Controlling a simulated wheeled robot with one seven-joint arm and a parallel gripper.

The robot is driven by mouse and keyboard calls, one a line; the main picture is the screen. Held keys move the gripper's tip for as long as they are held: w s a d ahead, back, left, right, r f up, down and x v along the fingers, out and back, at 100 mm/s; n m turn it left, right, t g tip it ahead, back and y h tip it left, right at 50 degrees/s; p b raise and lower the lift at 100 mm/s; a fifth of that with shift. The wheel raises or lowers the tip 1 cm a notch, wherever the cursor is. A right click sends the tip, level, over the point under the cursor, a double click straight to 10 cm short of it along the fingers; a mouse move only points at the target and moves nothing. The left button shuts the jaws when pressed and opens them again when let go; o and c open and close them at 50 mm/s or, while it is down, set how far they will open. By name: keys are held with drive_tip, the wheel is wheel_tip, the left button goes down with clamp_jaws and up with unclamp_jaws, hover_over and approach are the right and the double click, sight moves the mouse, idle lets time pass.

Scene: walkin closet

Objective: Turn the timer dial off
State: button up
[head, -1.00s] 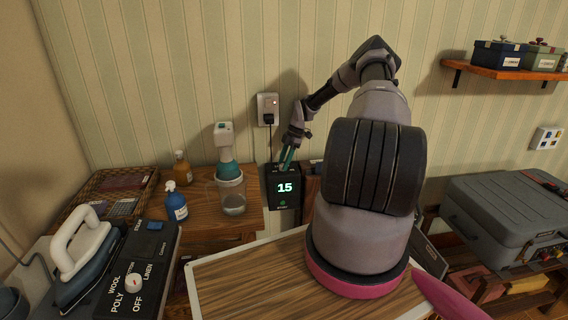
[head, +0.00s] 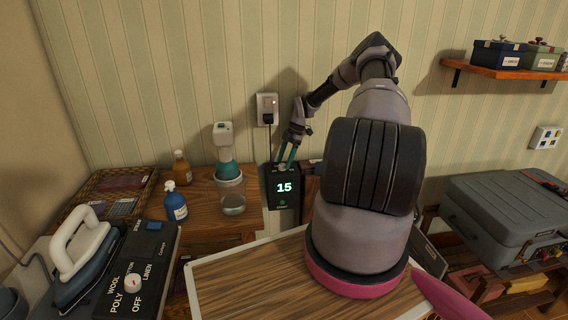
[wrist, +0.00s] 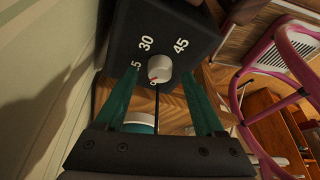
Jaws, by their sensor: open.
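A red mark sits on the dial's lower left; the label there is partly hidden. My gripper (wrist: 160,78) is open, its teal fingers on either side of the dial with gaps visible. In the head view my gripper (head: 287,160) is just over the box's top.
A wall outlet (head: 267,108) with a plugged-in cord is above the timer. A teal-and-white steamer (head: 227,165) and a blue bottle (head: 175,205) stand to the left. An iron (head: 80,250) is at lower left. A pink frame (wrist: 290,60) shows in the wrist view.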

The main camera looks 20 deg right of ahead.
drive_tip(key=v, duration=0.6)
drive_tip(key=shift+r, duration=0.15)
